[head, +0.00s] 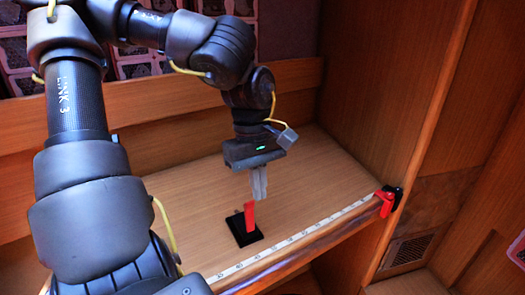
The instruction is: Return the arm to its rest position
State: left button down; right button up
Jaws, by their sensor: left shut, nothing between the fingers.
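My left arm reaches in from the left and bends down over the wooden bench. Its gripper (259,196) points downward with the fingers shut and nothing between them. Just below the fingertips a red upright piece (250,218) stands on a small black base (244,236). The fingertips are very close to the top of the red piece; I cannot tell whether they touch. My right gripper is not in view.
A white measuring strip (295,240) runs along the bench's front edge. A red and black clamp-like item (387,201) sits at its right end. A tall wooden wall (385,90) closes off the right side. The bench top (315,170) right of the gripper is clear.

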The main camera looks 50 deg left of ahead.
pick_arm(q)
jog(key=shift+s+d+r, duration=0.1)
jog(key=shift+d+r, duration=0.25)
jog(key=shift+d, duration=0.2)
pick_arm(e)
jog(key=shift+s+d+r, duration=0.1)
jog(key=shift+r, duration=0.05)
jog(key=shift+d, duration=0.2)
pick_arm(q)
jog(key=shift+a+f, duration=0.1)
